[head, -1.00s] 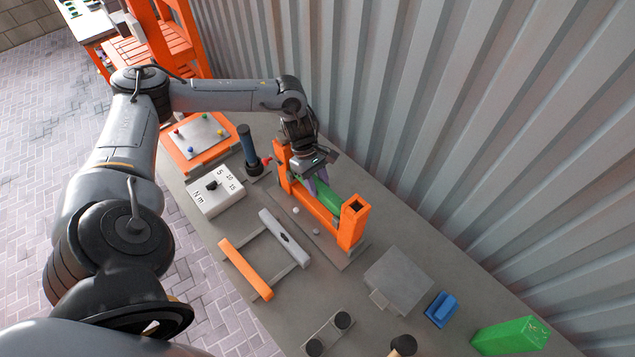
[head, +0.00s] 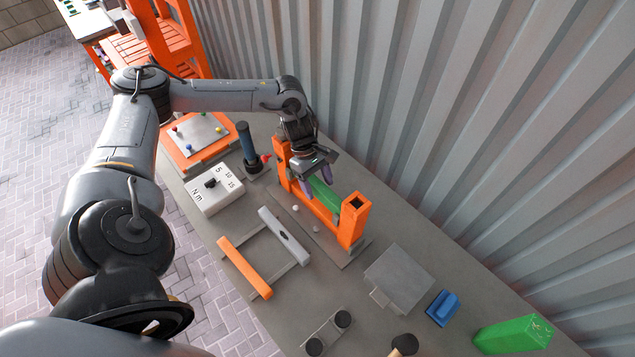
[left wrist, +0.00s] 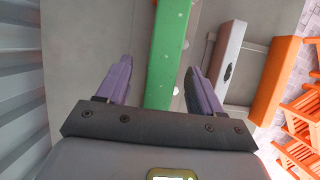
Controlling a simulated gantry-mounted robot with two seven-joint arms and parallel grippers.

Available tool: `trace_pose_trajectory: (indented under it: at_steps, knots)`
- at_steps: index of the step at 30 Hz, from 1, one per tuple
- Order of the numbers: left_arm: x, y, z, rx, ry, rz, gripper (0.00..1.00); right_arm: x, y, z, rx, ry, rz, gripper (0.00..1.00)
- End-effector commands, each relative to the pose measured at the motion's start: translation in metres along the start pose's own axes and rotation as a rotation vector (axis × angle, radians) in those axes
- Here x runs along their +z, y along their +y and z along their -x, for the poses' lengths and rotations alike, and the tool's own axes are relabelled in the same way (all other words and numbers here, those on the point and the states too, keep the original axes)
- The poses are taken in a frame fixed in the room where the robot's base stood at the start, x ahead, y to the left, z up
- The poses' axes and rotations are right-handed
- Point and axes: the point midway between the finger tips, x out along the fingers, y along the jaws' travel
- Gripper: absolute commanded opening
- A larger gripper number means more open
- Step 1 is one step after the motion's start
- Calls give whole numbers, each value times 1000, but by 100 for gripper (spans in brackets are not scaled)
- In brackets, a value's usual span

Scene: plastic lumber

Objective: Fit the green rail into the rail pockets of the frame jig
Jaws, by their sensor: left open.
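The green rail (head: 325,196) lies lengthwise between the two orange posts of the frame jig (head: 353,222), along its orange lower bar. Whether its ends sit fully in the pockets I cannot tell. My left gripper (head: 318,174) is open over the rail, nearer the far post. In the left wrist view the rail (left wrist: 166,50) runs between the open purple fingers (left wrist: 160,85), with a gap on both sides. My right gripper is not in view.
A grey-and-orange frame (head: 246,268) lies left of the jig. A white torque box (head: 214,192), a blue-handled tool (head: 248,145), a grey block (head: 398,275), a blue piece (head: 442,308) and a green block (head: 512,336) stand around. The corrugated wall (head: 450,120) is close behind.

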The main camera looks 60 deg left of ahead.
Motion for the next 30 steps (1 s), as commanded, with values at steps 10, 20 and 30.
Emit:
trace_pose_trajectory:
  at_steps: [10, 20, 30]
  knots:
    - [-1, 0, 18, 2, 2, 0, 66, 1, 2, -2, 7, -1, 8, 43]
    - [-1, 1, 74, 3, 1, 1, 66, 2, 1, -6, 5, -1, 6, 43]
    - [0, 0, 106, 1, 1, 0, 66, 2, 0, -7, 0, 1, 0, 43]
